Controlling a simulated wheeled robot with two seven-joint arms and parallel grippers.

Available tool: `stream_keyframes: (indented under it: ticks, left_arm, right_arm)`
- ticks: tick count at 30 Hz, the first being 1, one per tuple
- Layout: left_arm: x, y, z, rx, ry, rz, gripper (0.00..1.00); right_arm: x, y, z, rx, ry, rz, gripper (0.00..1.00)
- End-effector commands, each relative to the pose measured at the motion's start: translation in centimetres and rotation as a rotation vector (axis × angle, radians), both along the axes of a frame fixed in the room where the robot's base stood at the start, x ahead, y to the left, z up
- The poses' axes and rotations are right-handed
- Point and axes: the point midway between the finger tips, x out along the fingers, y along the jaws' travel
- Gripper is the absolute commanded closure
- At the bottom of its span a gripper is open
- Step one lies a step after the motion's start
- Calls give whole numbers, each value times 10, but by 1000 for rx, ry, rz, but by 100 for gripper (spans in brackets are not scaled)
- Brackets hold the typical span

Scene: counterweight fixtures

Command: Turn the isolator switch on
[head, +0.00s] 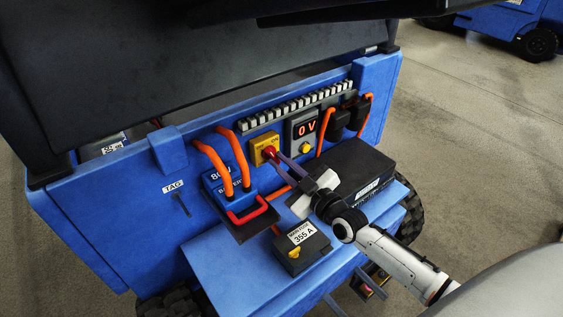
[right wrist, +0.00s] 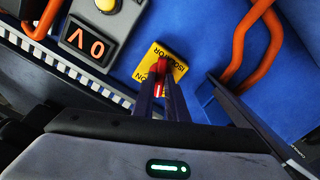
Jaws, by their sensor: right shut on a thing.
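The isolator switch is a yellow plate (head: 258,142) with a red knob (head: 269,152), on the blue panel of the cart. In the right wrist view the plate (right wrist: 177,67) reads ISOLATOR and ON, and the red knob (right wrist: 162,66) sits between the fingertips. My right gripper (head: 274,158) reaches in from the lower right and is shut on the knob. Its two dark fingers (right wrist: 161,82) hide part of the knob, so its exact angle is hard to tell. My left gripper is not in view.
A meter (head: 302,133) reading 0 V is right of the switch. Orange cables (head: 236,160) and a blue connector with a red handle (head: 240,203) are at left. A black box (head: 352,170) and a 355 A block (head: 300,247) sit on the blue shelf (head: 235,273).

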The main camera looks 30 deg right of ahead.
Motion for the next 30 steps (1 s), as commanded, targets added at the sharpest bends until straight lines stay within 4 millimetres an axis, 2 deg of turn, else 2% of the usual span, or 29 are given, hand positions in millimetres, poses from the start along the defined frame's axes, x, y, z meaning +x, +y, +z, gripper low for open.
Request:
stream_keyframes:
  ticks: [30]
  left_arm:
    - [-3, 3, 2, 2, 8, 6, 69]
  right_arm:
    - [0, 0, -1, 946, 135, 0, 100]
